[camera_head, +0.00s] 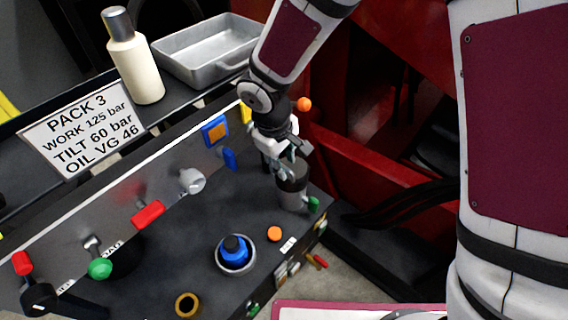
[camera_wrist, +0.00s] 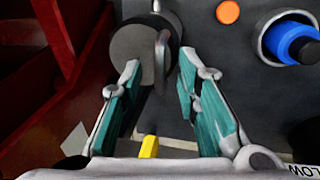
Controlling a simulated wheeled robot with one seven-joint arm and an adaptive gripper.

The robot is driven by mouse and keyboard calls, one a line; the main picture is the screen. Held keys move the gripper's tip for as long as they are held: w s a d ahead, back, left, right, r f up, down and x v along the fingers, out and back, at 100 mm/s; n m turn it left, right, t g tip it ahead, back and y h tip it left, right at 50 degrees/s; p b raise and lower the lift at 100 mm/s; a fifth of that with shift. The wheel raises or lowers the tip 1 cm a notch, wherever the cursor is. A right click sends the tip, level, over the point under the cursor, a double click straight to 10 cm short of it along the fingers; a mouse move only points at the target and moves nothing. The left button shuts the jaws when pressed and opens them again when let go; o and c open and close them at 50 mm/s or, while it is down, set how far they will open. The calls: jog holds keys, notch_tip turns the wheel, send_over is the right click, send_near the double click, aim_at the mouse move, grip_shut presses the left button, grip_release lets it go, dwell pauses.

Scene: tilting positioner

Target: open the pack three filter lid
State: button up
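The filter (camera_head: 292,197) is a grey cylinder with a dark round lid (camera_head: 292,173), standing on the dark panel top near its right end. In the wrist view the dark lid (camera_wrist: 132,55) shows with a thin light-grey bar (camera_wrist: 162,55) at its right side. My gripper (camera_head: 284,157) is right above the lid, partly covering it in the head view. In the wrist view my gripper (camera_wrist: 160,68) has its two teal-padded fingers apart, with the lid just beyond and between the tips. I cannot tell whether a finger touches it.
A PACK 3 sign (camera_head: 82,130) stands at left. A blue-capped port (camera_head: 235,253), an orange knob (camera_head: 274,233) and a brass ring (camera_head: 187,305) lie left of the filter. Red (camera_head: 148,214) and blue (camera_head: 229,158) handles line the sloping rail. Red machinery (camera_head: 370,170) stands close on the right.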

jog(key=shift+f, duration=0.3)
grip_shut()
